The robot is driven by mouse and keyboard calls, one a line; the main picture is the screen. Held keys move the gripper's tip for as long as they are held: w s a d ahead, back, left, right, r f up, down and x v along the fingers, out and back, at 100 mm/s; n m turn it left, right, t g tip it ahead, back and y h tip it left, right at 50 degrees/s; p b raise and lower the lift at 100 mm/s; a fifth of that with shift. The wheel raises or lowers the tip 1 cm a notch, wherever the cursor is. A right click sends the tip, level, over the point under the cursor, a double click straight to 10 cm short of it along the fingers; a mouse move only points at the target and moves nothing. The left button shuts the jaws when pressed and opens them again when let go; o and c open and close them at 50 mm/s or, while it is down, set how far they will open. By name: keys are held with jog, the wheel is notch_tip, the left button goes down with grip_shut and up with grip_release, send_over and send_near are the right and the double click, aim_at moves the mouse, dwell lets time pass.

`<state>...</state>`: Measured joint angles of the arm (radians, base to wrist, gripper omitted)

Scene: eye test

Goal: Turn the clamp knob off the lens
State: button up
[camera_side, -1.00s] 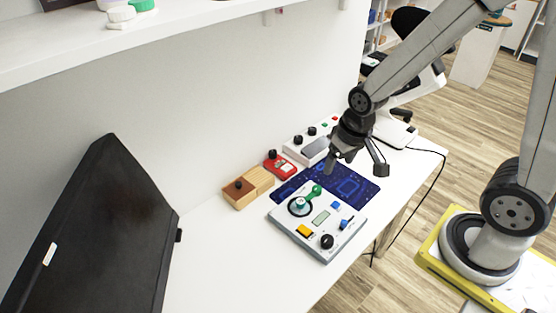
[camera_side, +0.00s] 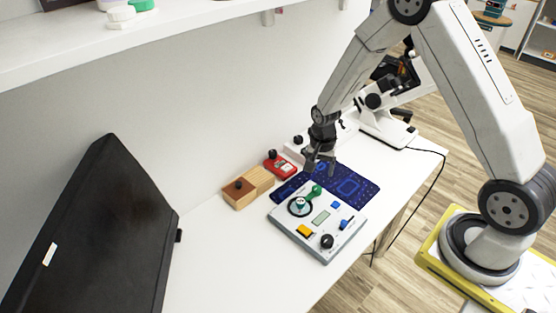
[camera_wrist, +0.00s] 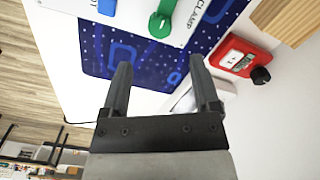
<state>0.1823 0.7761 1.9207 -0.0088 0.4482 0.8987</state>
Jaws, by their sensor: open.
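The clamp knob is a green lever (camera_side: 315,190) on a light grey panel (camera_side: 288,223). In the side view it points from a dark ring with a pale centre towards the panel's far edge. I cannot tell for sure which part is the lens. In the wrist view the green lever's rounded end (camera_wrist: 160,26) shows at the top, beside the word CLAMP. My gripper (camera_side: 318,168) is open and empty above the blue mat, past the lever's end. Its two separated fingers (camera_wrist: 159,66) point towards the panel edge in the wrist view, and do not touch the lever.
The panel also carries a yellow block (camera_side: 304,231), a black knob (camera_side: 327,241) and blue buttons. A blue patterned mat (camera_side: 360,189) lies behind it. A red box (camera_side: 287,169), a wooden block (camera_side: 250,190) and a microscope (camera_side: 385,130) stand around. Bare table lies left of the panel.

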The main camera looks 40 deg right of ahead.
aim_at(317, 187)
jog(key=shift+f, duration=0.2)
jog(key=shift+f, duration=3.75)
grip_shut()
